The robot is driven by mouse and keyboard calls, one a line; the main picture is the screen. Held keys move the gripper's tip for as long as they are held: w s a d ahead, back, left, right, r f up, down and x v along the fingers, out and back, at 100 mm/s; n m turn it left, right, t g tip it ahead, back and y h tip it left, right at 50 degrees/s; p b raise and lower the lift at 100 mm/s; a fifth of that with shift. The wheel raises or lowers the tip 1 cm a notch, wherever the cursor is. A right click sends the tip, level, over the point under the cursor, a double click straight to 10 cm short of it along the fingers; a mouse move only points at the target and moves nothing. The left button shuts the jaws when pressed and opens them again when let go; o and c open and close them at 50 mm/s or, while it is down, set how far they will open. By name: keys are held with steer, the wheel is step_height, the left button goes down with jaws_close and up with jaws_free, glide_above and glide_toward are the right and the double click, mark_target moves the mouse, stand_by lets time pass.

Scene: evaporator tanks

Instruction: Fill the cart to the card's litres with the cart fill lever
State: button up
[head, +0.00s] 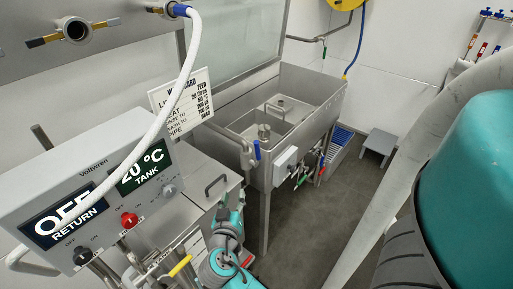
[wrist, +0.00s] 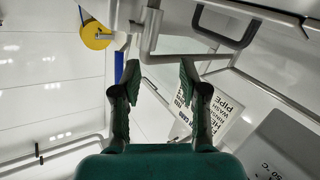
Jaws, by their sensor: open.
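The wash card (head: 181,101) hangs behind the control box in the head view; its feed line appears to read 20 litres. It shows upside down in the wrist view (wrist: 222,118), behind the right finger. A lidded steel tank with a dark handle (head: 215,186) stands beside the control box; I cannot tell if it is the cart. A yellow lever (head: 180,265) and a blue-handled valve (head: 257,151) are in view; neither is clearly marked as the cart fill lever. My gripper (wrist: 160,68) is open and empty, with nothing between its fingers.
The control box (head: 95,190) reads OFF RETURN and 20 °C TANK, with a red knob (head: 129,219). A steel sink (head: 290,100) has several coloured levers on its front. A white hose (head: 165,115) arches over the box.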

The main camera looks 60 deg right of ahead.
mark_target(256, 149)
steer(key=d+r+m+g+h, duration=0.3)
steer(key=d+r+m+g, duration=0.2)
steer(key=r+m+g, duration=0.3)
steer(key=shift+n+t, duration=0.3)
steer(key=shift+t, duration=0.5)
steer(key=d, duration=0.6)
steer(key=s+d+r, duration=0.1)
steer(key=d, duration=0.3)
steer(key=shift+d, duration=0.1)
jaws_close()
